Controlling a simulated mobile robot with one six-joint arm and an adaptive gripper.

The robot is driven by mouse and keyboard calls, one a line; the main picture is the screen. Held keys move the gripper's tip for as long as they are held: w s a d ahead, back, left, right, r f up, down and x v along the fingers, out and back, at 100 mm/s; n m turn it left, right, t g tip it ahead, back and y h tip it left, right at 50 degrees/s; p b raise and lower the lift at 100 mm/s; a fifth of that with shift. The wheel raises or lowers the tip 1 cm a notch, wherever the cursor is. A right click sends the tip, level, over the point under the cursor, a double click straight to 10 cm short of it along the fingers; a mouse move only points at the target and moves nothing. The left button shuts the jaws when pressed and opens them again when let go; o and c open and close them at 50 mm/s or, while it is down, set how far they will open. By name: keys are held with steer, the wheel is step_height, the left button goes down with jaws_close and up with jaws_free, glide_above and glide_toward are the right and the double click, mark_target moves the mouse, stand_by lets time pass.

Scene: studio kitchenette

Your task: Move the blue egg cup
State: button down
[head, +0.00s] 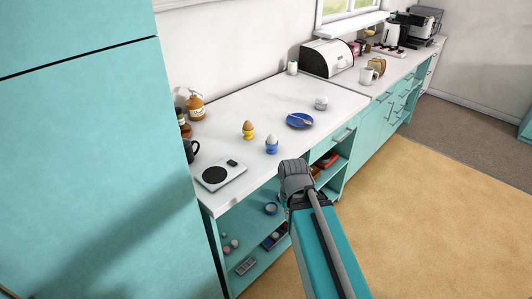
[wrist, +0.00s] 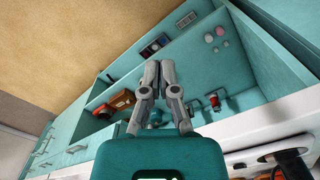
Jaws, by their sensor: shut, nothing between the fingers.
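The blue egg cup (head: 271,149) stands upright on the white worktop and holds a white egg (head: 271,140). A yellow egg cup (head: 248,135) with a brown egg stands just to its left and behind it. My gripper (wrist: 158,64) shows in the wrist view with its two grey fingers together and empty, before the teal shelves below the worktop. In the head view my arm reaches up to the worktop's front edge, right of and below the blue cup; the fingertips cannot be made out there. I cannot make out the blue cup in the wrist view.
A white kitchen scale (head: 218,174) lies left of the cups. Jars (head: 195,106) stand at the back left. The open shelves (wrist: 190,70) hold small items.

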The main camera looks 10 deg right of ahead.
steer(key=shift+a, duration=0.15)
steer(key=shift+w, duration=0.1)
steer(key=m+t+h+p, duration=0.25)
steer(key=m+p, duration=0.45)
steer(key=p, duration=0.4)
glide_toward(269, 155)
steer(key=s+a+r, duration=0.2)
steer(key=s+r, duration=0.1)
steer(key=s, duration=0.1)
steer(key=shift+s+a+f+y, duration=0.2)
steer(key=shift+y, duration=0.05)
steer(key=shift+f, duration=0.2)
steer(key=b+x, duration=0.9)
steer(key=x, duration=0.1)
steer(key=shift+w+r+b, duration=0.1)
steer(key=shift+b, duration=0.3)
steer(key=shift+w+d+r, duration=0.1)
steer(key=shift+w+d, duration=0.45)
steer(key=shift+w, duration=0.3)
steer(key=shift+w+d, duration=0.55)
steer(key=shift+w, duration=0.3)
